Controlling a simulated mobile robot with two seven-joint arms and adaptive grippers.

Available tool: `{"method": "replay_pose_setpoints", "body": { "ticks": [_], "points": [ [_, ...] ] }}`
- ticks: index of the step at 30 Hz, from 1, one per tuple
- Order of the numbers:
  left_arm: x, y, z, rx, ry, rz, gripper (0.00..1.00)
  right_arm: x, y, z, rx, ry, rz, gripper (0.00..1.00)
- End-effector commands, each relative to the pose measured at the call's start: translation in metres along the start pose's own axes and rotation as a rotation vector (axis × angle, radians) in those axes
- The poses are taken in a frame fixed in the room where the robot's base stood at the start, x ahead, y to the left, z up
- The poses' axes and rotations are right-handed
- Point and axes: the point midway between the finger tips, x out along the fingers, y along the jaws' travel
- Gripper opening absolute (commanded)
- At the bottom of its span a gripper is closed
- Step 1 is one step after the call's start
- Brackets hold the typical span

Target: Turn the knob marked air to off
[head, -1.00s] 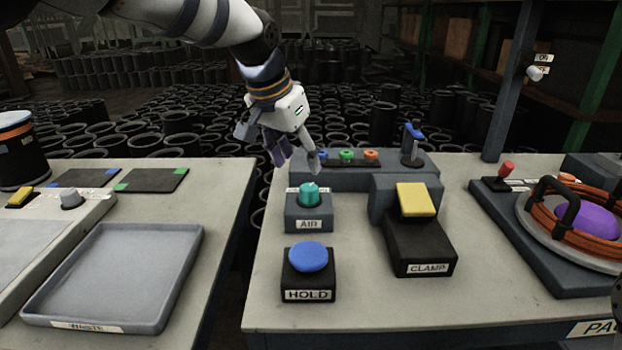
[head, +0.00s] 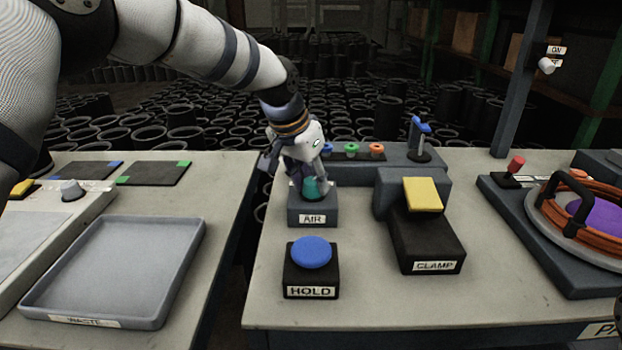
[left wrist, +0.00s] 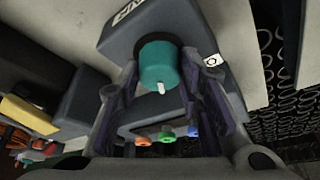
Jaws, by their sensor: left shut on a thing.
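The teal air knob (head: 314,188) sits on a dark grey box (head: 312,209) labelled AIR on the right-hand table. My left gripper (head: 311,184) has come down over the knob from above and behind, and its fingers are shut on it. In the left wrist view the knob (left wrist: 160,66) is between the two fingers (left wrist: 170,95), with a white pointer mark on its edge. A small white label with a round mark (left wrist: 212,61) shows on the box beside it.
In front stands the blue HOLD button (head: 311,252). To the right is the CLAMP pedal (head: 423,194) with a yellow top. Behind is a grey block with coloured rings (head: 351,149). A waste tray (head: 118,268) lies on the left table.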

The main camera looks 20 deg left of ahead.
Motion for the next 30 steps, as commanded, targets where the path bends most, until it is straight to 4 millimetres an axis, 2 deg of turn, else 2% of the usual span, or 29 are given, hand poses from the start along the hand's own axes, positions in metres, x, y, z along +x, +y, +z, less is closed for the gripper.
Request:
{"method": "replay_pose_setpoints", "body": {
  "ticks": [11,20,30],
  "points": [
    [-0.002,0.002,-0.001,-0.087,0.001,-0.039,0.05,-0.008,0.000,-0.005,0.000,0.024,-0.001,0.78],
    [-0.001,0.003,0.000,-0.322,-0.001,-0.138,0.05,-0.019,-0.001,-0.012,0.000,0.058,-0.002,0.78],
    [0.004,0.004,0.000,-0.614,-0.006,-0.258,0.05,-0.015,-0.001,-0.009,0.000,0.045,-0.002,0.78]
  ]
}}
